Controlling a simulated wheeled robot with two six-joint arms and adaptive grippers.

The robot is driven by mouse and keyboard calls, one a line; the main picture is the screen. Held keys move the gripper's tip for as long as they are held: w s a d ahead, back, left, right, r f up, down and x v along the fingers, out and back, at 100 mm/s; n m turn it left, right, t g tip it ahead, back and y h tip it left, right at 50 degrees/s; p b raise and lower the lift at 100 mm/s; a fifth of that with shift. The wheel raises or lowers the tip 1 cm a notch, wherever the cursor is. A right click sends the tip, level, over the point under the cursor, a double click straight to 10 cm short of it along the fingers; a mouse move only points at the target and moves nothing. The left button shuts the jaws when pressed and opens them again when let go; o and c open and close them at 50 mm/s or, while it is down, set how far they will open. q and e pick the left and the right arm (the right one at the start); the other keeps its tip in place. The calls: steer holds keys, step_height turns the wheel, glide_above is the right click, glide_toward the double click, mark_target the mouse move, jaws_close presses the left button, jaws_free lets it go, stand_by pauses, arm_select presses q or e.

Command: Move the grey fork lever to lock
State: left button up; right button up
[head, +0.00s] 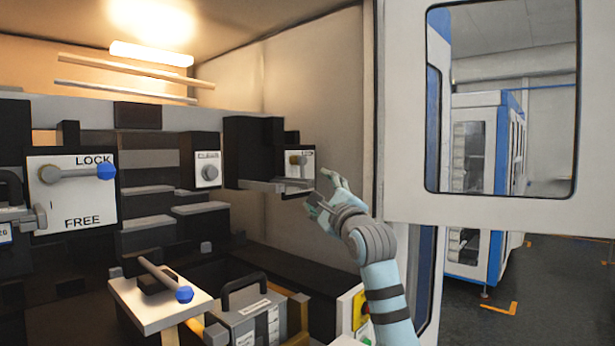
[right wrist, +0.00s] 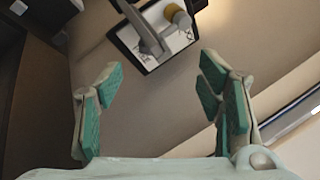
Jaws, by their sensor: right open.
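A grey lever (head: 278,185) sticks out to the left from a small white label plate (head: 307,163) on the black block at the right end of the machine. A brass-coloured knob (head: 298,159) sits on that plate. In the right wrist view the grey lever (right wrist: 150,35) crosses the plate beside the yellowish knob (right wrist: 176,12), ahead of the fingers. My right gripper (head: 322,188) is open and empty, just right of the lever; the wrist view shows a gap between its fingers (right wrist: 161,108) and the lever. The plate's lettering is too small to read surely.
A large plate (head: 80,205) marked LOCK and FREE has a grey lever with a blue knob, at left. A tilted plate (head: 158,303) with another blue knob and a grey handled box (head: 248,312) sit below. A white door frame (head: 405,210) stands right of my arm.

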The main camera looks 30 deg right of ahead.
mark_target(302, 173)
steer(key=p+x, duration=0.2)
steer(key=x, duration=0.6)
steer(key=shift+f+p, duration=0.15)
steer(key=shift+p, duration=0.2)
steer(key=shift+w+a+f, duration=0.1)
steer(key=shift+w, duration=0.1)
steer(key=c, duration=0.8)
steer(key=shift+s, duration=0.1)
steer(key=c, duration=0.6)
arm_select(q)
steer(key=r, duration=0.3)
steer(key=shift+w+r, duration=0.3)
steer(key=shift+w, duration=0.1)
arm_select(e)
jaws_close()
steer(key=shift+r, duration=0.25)
